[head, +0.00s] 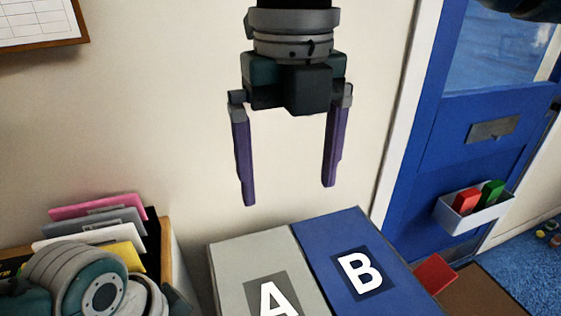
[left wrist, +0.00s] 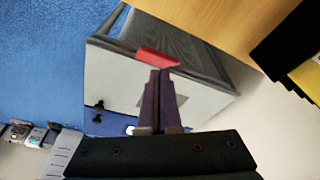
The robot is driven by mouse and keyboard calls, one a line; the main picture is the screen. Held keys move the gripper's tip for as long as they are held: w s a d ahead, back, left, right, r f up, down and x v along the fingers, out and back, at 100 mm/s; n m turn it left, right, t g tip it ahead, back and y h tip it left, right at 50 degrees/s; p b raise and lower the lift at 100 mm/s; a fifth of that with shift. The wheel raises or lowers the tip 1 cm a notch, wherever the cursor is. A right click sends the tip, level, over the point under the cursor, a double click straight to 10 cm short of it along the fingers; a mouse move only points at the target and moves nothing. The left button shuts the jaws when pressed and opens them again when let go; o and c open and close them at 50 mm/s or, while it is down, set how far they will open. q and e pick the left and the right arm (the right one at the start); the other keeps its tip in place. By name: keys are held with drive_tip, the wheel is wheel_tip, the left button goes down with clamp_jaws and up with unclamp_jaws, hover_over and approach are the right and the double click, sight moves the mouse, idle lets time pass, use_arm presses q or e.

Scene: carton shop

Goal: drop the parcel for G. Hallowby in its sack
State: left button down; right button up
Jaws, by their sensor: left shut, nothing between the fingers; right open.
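My right gripper (head: 288,195) hangs in the head view with its two purple fingers wide apart and nothing between them. Behind and below it are a grey surface marked A (head: 233,260) and a blue surface marked B (head: 325,245), side by side; I cannot tell whether these are sacks. My left gripper (left wrist: 160,73) shows in the left wrist view, its fingers together and empty. A red piece (left wrist: 158,57) shows just beyond its fingertips, at the edge of a pale box-like thing with a dark top (left wrist: 110,75). I see no parcel or label naming G. Hallowby.
A rack of coloured folders (head: 95,207) stands at the left, near my left arm. A blue door (head: 440,130) is at the right, with a white tray (head: 475,215) holding red and green items. Another red piece (head: 435,272) lies beside the B surface.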

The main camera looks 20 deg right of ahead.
use_arm(q)
drive_tip(key=shift+w+d+p+v, duration=0.1)
drive_tip(key=shift+d+p+v, duration=0.05)
drive_tip(key=shift+p+v, duration=0.5)
drive_tip(key=shift+w+d+p+v, duration=0.1)
drive_tip(key=shift+d+p+v, duration=0.05)
drive_tip(key=shift+p+v, duration=0.55)
drive_tip(key=shift+w+d+p+v, duration=0.15)
drive_tip(key=shift+p+v, duration=0.35)
drive_tip(key=shift+v, duration=0.3)
drive_tip(key=shift+s+r, duration=0.1)
